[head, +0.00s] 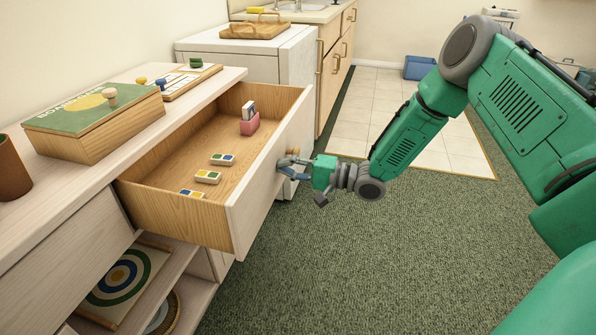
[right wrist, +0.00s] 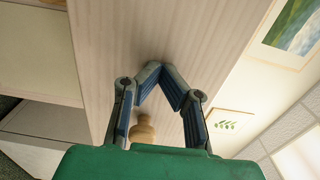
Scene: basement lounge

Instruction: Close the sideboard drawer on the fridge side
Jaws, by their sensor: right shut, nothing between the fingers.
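The sideboard drawer (head: 190,218) next to the white fridge-like unit is pulled far out, with its pale front panel (head: 262,205) facing right. My right gripper (head: 284,164) is shut and empty at that panel, close to its wooden knob (head: 293,151). In the right wrist view its fingertips (right wrist: 161,68) meet in front of the pale panel (right wrist: 150,35). The knob (right wrist: 143,130) shows there between the finger bases. Whether the fingertips touch the panel is unclear. My left gripper is out of view.
The drawer holds small tiles (head: 208,177) and a pink holder (head: 249,124). A game box (head: 95,122) and a brown cup (head: 12,170) stand on the sideboard top. The white unit (head: 298,62) stands behind. The green carpet (head: 380,260) is clear.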

